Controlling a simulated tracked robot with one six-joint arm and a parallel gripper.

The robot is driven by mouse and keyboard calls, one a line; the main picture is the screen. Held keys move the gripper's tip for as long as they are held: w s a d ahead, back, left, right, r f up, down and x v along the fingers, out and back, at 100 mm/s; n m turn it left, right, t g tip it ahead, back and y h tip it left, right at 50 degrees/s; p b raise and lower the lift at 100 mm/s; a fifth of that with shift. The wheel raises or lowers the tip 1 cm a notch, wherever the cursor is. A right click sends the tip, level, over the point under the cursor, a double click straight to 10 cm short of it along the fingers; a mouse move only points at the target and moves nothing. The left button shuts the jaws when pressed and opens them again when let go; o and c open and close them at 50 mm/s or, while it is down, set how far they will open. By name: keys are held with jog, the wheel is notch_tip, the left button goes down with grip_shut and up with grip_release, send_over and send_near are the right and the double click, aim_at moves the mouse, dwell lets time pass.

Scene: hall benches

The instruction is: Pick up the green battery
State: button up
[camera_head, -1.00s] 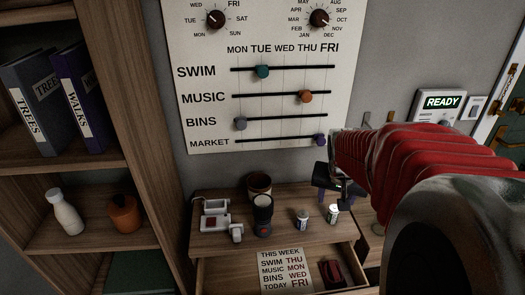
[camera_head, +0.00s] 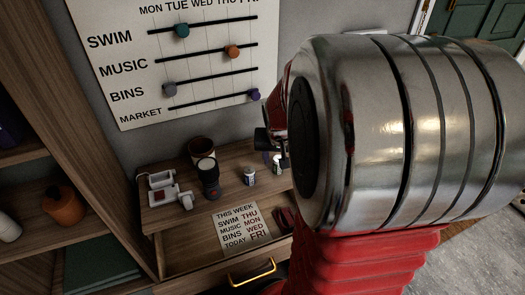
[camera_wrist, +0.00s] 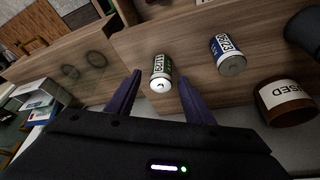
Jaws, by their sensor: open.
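The green battery (camera_wrist: 161,75) is a small white-labelled cylinder with green trim, standing on the wooden desk top. In the wrist view it shows between my gripper's (camera_wrist: 160,77) two purple fingers, with a gap on each side. My gripper is open and empty; how far the fingertips reach down around the battery I cannot tell. In the head view the green battery (camera_head: 277,161) is partly hidden by my dark gripper (camera_head: 270,142). A second, blue-labelled battery (camera_wrist: 229,56) stands apart to the right in the wrist view, and left of the gripper in the head view (camera_head: 249,177).
A brown pot labelled USED (camera_wrist: 287,103), a black cylindrical device (camera_head: 208,178) and a white device (camera_head: 163,190) share the desk top. Below, an open drawer holds a schedule sheet (camera_head: 242,225) and a dark red object (camera_head: 284,220). A shelf (camera_head: 30,150) stands at left.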

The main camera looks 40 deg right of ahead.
jog(key=shift+f, duration=0.15)
jog(key=shift+c, duration=0.5)
grip_shut()
dwell(0.4)
